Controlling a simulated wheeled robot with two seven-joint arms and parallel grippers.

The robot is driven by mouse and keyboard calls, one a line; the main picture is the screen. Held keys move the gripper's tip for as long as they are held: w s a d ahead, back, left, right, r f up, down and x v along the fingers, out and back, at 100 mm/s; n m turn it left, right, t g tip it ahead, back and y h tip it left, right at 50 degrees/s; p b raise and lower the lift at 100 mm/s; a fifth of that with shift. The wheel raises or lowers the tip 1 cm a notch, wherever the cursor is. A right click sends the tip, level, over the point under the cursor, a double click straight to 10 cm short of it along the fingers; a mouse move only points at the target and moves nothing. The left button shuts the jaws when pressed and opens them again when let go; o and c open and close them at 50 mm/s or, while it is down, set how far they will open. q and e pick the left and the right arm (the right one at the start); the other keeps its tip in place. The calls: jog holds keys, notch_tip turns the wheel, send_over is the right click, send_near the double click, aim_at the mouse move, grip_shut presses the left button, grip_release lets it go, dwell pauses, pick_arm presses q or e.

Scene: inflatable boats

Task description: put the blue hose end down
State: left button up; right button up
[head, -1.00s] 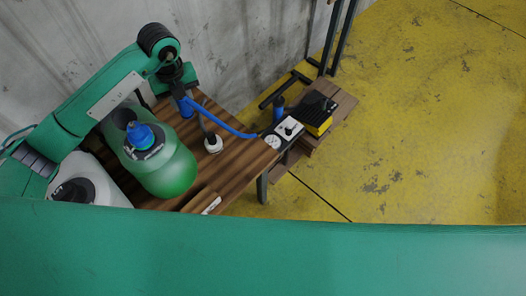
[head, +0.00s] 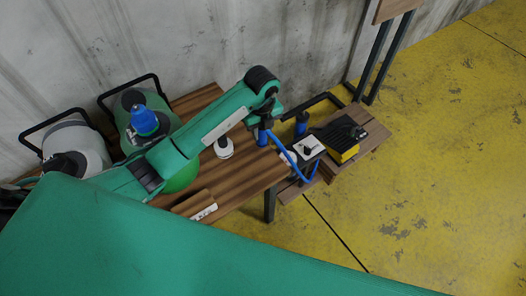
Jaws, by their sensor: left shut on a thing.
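My left gripper (head: 265,119) is at the right part of the brown wooden table, above its surface. It is shut on the blue hose end (head: 263,137), a blue cylinder that hangs upright below the fingers. I cannot tell whether its bottom touches the wood. The thin blue hose (head: 287,153) runs from it down to the right, towards a small box with a white top (head: 308,147). My right gripper is not in view.
The wooden table (head: 243,180) holds a white bottle-like item (head: 223,148) and a small wooden block (head: 196,203). A second blue cylinder (head: 301,123) and a black-and-yellow device (head: 340,137) stand on the right. Tanks with blue and black tops stand on the left.

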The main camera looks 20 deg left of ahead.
pick_arm(q)
notch_tip(320, 180, down, 11)
jog(key=shift+f, duration=0.15)
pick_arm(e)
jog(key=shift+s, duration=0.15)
pick_arm(q)
jog(key=o, duration=1.1)
jog(key=shift+c, duration=0.2)
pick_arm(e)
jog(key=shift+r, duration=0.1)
pick_arm(q)
notch_tip(320, 180, up, 11)
jog(key=shift+r, duration=0.6)
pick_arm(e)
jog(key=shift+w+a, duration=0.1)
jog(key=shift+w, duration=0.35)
